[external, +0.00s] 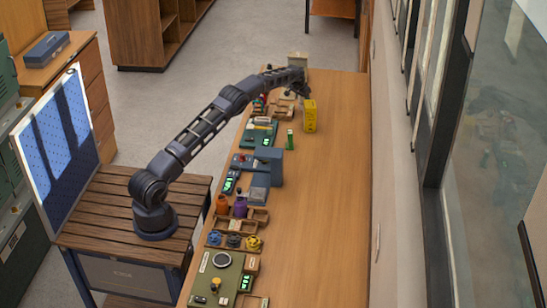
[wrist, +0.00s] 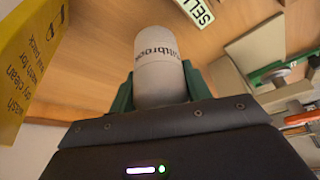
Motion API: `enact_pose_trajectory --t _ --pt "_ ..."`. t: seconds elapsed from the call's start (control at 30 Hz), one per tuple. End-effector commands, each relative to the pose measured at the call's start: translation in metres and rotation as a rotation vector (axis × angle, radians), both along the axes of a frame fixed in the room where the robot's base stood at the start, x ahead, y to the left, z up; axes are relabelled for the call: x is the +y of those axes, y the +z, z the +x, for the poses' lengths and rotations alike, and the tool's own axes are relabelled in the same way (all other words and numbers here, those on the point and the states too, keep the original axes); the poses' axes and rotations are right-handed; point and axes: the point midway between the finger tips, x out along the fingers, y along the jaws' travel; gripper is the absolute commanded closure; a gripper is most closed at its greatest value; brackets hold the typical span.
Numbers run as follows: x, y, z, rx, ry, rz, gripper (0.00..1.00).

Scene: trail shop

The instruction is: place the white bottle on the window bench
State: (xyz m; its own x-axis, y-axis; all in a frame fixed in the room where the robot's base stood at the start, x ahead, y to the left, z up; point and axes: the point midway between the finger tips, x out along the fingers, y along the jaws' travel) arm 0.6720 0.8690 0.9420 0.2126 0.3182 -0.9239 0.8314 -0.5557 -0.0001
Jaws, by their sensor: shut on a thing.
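The white bottle (wrist: 157,50), a pale cylinder with dark lettering, sits between the green fingers of my gripper (wrist: 159,88) in the wrist view. My gripper is shut on it. In the external view my gripper (external: 297,88) is over the far end of the long wooden window bench (external: 325,210), and the bottle cannot be made out there. The wrist view shows the bench top (wrist: 100,35) behind the bottle. I cannot tell whether the bottle touches the bench.
A yellow box (external: 310,116) stands close to my gripper; it also shows in the wrist view (wrist: 28,60). A small green item (external: 290,139) stands nearer. Trays and devices line the bench's left side. The right side of the bench is mostly clear, along the wall.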

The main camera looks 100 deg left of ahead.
Motion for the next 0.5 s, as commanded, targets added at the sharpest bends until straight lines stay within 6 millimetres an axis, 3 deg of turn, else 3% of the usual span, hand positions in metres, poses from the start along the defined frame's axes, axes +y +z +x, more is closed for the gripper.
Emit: enact_pose_trajectory --t 0.17,0.5 --pt "0.000 -0.026 0.000 0.001 0.000 -0.001 0.80" --pt "0.000 -0.029 0.000 0.000 0.000 0.000 0.80"
